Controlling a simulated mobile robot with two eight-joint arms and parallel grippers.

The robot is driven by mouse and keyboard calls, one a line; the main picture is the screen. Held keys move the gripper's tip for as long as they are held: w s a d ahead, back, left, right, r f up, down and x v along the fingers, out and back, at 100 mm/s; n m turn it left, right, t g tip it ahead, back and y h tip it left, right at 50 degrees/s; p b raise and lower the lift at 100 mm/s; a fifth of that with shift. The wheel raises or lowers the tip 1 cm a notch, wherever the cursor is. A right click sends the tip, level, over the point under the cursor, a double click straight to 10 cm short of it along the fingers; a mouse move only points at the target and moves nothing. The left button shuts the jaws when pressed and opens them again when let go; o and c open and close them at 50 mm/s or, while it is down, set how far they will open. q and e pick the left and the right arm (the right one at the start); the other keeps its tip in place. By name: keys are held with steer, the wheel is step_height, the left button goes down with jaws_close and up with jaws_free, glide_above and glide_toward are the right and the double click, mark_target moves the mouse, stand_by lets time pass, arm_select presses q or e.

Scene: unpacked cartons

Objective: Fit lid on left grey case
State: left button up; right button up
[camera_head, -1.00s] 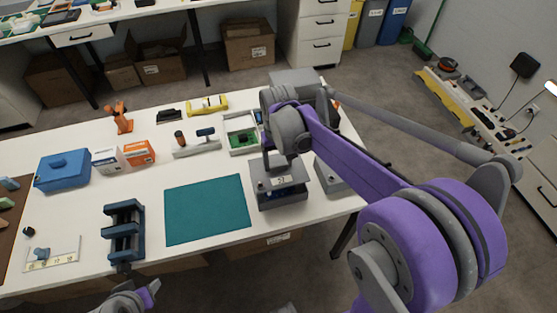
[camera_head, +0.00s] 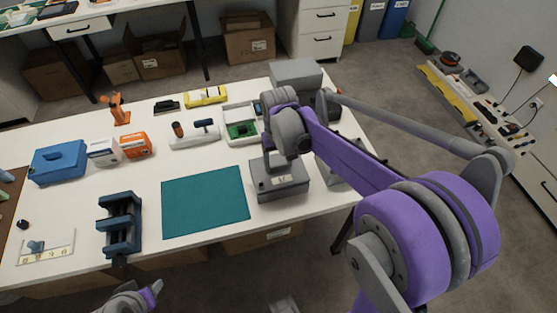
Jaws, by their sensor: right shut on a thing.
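The left grey case (camera_head: 284,192) stands on the white table, right of the teal mat. A grey lid (camera_head: 292,175) is on top of it, and no gap shows between them from here. My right gripper (camera_head: 272,160) is over the lid and shut on it; its fingertips are partly hidden by my arm. Another grey case (camera_head: 336,176) stands to the right, mostly hidden behind my purple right arm. My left gripper (camera_head: 148,297) is at the bottom edge, below the table's front edge; its jaws are not clear.
The teal mat (camera_head: 205,201) lies bare left of the case. A dark blue vise-like fixture (camera_head: 121,225) and a blue box (camera_head: 59,162) stand farther left. A white tray with a green board (camera_head: 241,130) and a grey box (camera_head: 296,74) are behind.

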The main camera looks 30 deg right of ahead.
steer(key=shift+f+b, duration=0.4)
steer(key=shift+f, duration=0.25)
steer(key=o, duration=1.5)
step_height(320, 180, up, 11)
steer(key=shift+f+p, duration=0.1)
steer(key=shift+p, duration=0.4)
